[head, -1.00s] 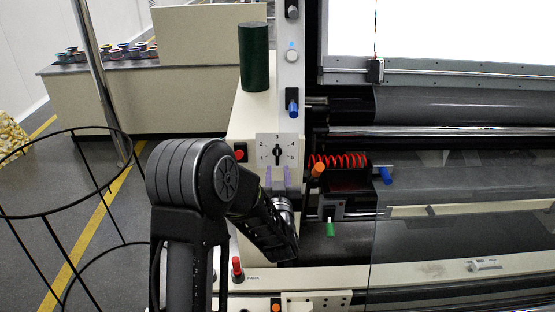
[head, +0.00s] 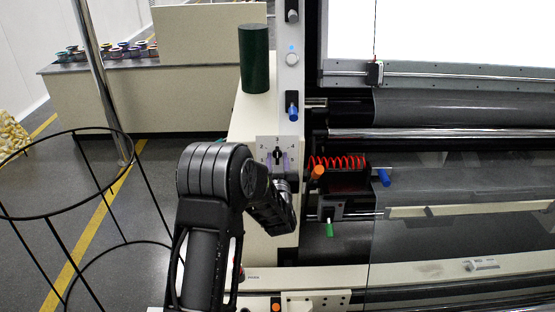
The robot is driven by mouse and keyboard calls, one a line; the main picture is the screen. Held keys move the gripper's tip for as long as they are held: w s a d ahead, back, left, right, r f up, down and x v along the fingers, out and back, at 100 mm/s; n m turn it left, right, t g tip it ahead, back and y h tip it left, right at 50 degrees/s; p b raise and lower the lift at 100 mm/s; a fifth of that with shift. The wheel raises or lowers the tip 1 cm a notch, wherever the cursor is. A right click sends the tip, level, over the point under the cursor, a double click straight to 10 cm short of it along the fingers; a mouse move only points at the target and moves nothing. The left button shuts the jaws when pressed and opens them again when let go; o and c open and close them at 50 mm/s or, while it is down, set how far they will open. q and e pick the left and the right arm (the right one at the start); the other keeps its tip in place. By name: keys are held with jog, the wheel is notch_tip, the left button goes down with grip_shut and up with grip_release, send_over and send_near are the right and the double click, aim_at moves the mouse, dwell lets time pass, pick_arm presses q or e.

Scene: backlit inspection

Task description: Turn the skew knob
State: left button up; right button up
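The knob (head: 277,153) is a small black pointer on a white plate (head: 263,141) with printed numbers, of which 2, 3 and 4 can be made out. It sits on the cream machine housing, and I cannot read a skew label. My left gripper (head: 277,160) is at the plate, with its two pale purple fingers apart, one on each side of the knob. I cannot tell whether they touch it. My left arm hides the housing below and left of the plate. My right gripper is out of view.
A dark green cylinder (head: 254,60) stands on the housing above the plate. A blue knob (head: 293,110) is up right. An orange knob (head: 317,172), red coil (head: 340,162) and rollers lie to the right. A black wire ring stand (head: 60,213) is at left.

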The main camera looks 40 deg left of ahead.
pick_arm(q)
jog(key=shift+c, duration=0.4)
grip_shut()
jog(key=shift+m+b, duration=0.3)
jog(key=shift+m, duration=0.1)
jog(key=shift+d+f+m+b, duration=0.1)
jog(key=shift+m+b, duration=0.2)
jog(key=shift+m, duration=0.3)
jog(key=shift+m+b, duration=0.4)
jog(key=shift+m, duration=0.7)
jog(key=m, duration=0.3)
jog(key=shift+m, duration=2.3)
